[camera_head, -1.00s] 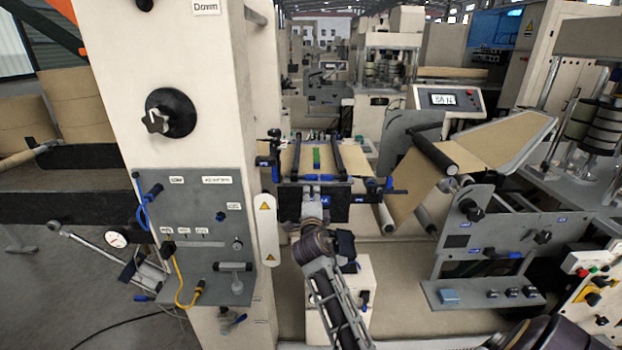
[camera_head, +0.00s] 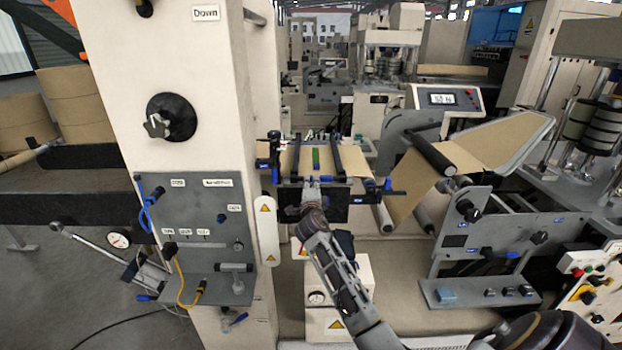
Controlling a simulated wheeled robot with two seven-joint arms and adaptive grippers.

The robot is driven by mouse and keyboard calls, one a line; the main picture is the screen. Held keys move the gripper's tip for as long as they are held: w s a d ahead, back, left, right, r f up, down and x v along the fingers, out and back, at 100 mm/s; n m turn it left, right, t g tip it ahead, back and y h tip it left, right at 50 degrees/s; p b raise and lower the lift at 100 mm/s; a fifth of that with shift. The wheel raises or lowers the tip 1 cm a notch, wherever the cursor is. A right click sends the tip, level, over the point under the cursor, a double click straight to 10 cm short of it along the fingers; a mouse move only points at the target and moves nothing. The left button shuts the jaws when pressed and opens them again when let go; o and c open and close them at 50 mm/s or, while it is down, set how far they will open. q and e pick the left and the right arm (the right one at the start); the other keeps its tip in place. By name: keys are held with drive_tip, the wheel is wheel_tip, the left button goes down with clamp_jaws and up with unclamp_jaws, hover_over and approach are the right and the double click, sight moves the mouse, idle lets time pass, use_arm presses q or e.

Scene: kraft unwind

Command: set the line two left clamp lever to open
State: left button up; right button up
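A small splice table (camera_head: 357,158) carrying brown web and a green strip (camera_head: 316,158) stands in the middle. Two dark clamp bars run across it, a left one (camera_head: 295,157) and a right one (camera_head: 338,157). Blue-tipped levers sit at its edges, one at the left (camera_head: 275,174) and one at the right (camera_head: 388,185). Labels there are too small to read, so I cannot tell which lever is line two left. My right gripper (camera_head: 311,184) is at the table's dark front edge, below the green strip. Its fingers are too small to judge. My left gripper is out of view.
A beige column with a grey panel (camera_head: 195,235), black knob (camera_head: 171,117) and hoses stands close on the left. A white box (camera_head: 340,290) stands under the table. Rollers and a grey side frame (camera_head: 500,240) fill the right.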

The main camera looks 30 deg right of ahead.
sight(311, 180)
drive_tip(key=shift+p+x, duration=0.5)
drive_tip(key=shift+x, duration=1.95)
drive_tip(key=shift+w, duration=0.1)
drive_tip(key=shift+c, duration=0.3)
clamp_jaws()
